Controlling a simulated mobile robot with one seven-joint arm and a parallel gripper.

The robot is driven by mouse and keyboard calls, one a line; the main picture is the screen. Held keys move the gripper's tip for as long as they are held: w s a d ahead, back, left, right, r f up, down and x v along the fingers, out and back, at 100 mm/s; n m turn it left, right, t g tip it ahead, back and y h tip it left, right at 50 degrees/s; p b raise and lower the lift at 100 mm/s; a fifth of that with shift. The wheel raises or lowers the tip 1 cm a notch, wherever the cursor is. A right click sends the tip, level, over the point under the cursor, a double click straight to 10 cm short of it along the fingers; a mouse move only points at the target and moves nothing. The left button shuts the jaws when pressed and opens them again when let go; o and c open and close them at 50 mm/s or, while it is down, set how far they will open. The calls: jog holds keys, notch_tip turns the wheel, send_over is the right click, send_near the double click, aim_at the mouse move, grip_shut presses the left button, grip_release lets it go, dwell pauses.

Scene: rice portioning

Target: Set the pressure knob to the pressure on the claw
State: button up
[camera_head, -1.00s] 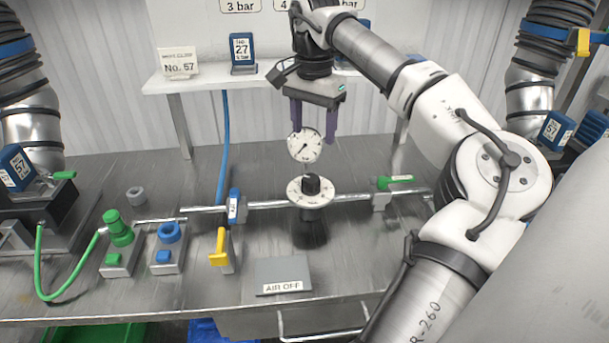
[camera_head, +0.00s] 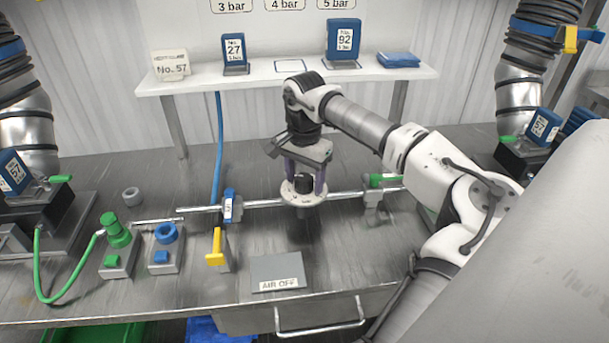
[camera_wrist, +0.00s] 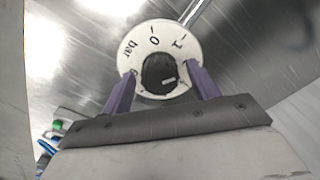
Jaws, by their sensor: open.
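The pressure knob is a black knob (camera_head: 304,183) in the middle of a white dial (camera_head: 290,194) on the pipe. In the wrist view the dial (camera_wrist: 133,32) shows "bar", "0" and "1", and the black knob (camera_wrist: 157,72) has a light pointer mark toward its lower right. My gripper (camera_head: 304,180) points down at the dial with its purple fingers open on either side of the knob. The wrist view shows a gap between each finger and the knob. The round gauge is hidden behind my gripper. Blue claws (camera_head: 234,48) and (camera_head: 343,38) stand on the shelf, marked 27 and 92.
The shelf (camera_head: 190,78) has 3, 4 and 5 bar labels above it; the place under 4 bar is empty. A yellow-handled valve (camera_head: 215,246), green fitting (camera_head: 117,230), blue ring fitting (camera_head: 168,233) and "AIR OFF" plate (camera_head: 278,270) are on the bench. Black machines stand at both sides.

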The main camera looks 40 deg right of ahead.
jog(key=c, duration=1)
jog(key=shift+o, duration=0.2)
jog(key=shift+m, duration=0.4)
jog(key=m+b, duration=0.2)
jog(key=m, duration=0.1)
jog(key=shift+m, duration=0.4)
jog(key=m+b, duration=0.2)
jog(key=m, duration=0.3)
jog(key=m+b, duration=0.1)
jog(key=m, duration=0.5)
jog(key=shift+s+b, duration=0.1)
jog(key=shift+b, duration=0.2)
jog(key=m+b, duration=0.1)
jog(key=m, duration=0.3)
jog(key=shift+m, duration=0.4)
jog(key=shift+r, duration=0.1)
